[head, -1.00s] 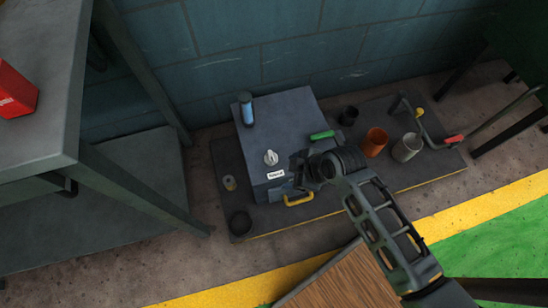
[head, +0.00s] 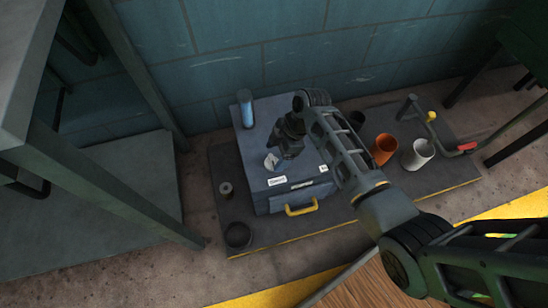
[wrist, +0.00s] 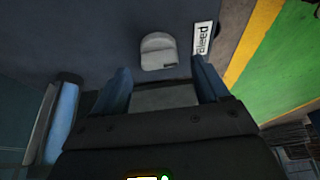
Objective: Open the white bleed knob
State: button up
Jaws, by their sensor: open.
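The white bleed knob (head: 271,161) stands on the top of a blue-grey box (head: 268,110). A white label (head: 277,181) lies just in front of it, and in the wrist view this label (wrist: 203,38) reads "bleed". My gripper (head: 284,150) is over the box, close to the knob at its upper right. In the wrist view the knob (wrist: 158,50) is just beyond the fingertips, roughly centred between them. The two fingers of my gripper (wrist: 162,78) are apart with nothing between them. I cannot tell the exact gap to the knob.
A blue cylinder (head: 246,110) stands at the box's back left; it also shows in the wrist view (wrist: 62,122). A yellow handle (head: 301,207) is on the box front. Orange (head: 384,149) and white (head: 417,154) cups and a red-tipped crank (head: 466,147) are to the right.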

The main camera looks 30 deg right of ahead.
jog(key=shift+x, duration=1.05)
jog(key=c, duration=1.1)
